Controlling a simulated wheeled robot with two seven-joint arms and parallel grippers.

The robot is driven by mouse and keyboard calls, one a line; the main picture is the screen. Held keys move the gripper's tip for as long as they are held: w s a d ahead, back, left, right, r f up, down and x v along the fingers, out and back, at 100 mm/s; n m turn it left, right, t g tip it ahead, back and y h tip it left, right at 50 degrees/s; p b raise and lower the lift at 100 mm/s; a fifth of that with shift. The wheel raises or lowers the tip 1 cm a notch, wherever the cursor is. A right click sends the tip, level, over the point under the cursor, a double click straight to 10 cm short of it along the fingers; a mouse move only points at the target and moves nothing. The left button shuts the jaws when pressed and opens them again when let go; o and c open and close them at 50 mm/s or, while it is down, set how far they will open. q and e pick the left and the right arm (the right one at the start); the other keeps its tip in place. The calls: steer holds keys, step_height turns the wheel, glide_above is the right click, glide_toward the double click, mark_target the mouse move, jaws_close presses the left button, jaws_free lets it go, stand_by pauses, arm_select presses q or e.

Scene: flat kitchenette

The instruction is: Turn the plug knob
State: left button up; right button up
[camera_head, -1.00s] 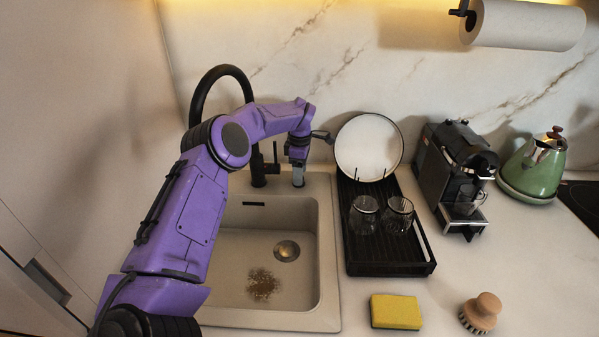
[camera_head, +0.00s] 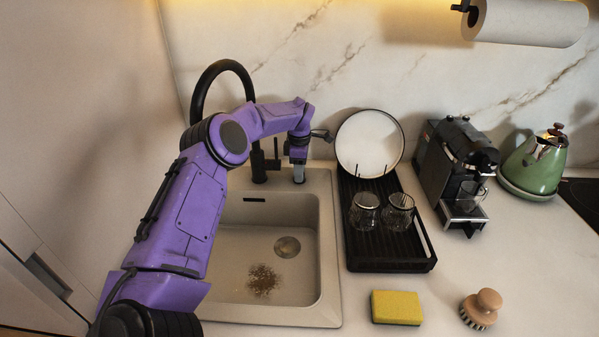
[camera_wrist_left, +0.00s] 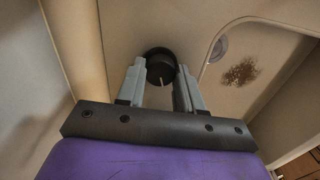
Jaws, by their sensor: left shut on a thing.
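The plug knob (camera_wrist_left: 160,69) is a round black knob with a pale mark on its face, on the sink ledge in the left wrist view. My left gripper (camera_wrist_left: 160,84) has one finger on each side of it and is shut on it. In the head view my left gripper (camera_head: 298,177) points down at the back ledge of the sink, right of the faucet, and hides the knob. The sink drain (camera_head: 287,246) is a round grey metal disc in the basin; it also shows in the left wrist view (camera_wrist_left: 218,49). My right gripper is out of view.
The black faucet (camera_head: 258,165) stands just left of my gripper. A black drying rack (camera_head: 390,266) with a plate (camera_head: 368,143) and glasses is close on the right. A yellow sponge (camera_head: 396,307) and a brush (camera_head: 482,308) lie in front. Brown dirt (camera_head: 263,280) marks the basin.

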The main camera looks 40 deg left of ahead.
arm_select(q)
steer(key=n+b, duration=0.2)
steer(key=n, duration=0.1)
steer(key=shift+f, duration=0.25)
steer(key=n+b, duration=0.2)
steer(key=n, duration=0.1)
steer(key=shift+n, duration=0.4)
steer(key=n+b, duration=0.2)
steer(key=n, duration=0.2)
steer(key=shift+r, duration=0.1)
steer(key=shift+r+n+b, duration=0.1)
steer(key=shift+n+b, duration=0.55)
steer(key=shift+n, duration=0.95)
steer(key=o, duration=1)
steer(key=shift+o, duration=0.2)
steer(key=shift+d, duration=0.1)
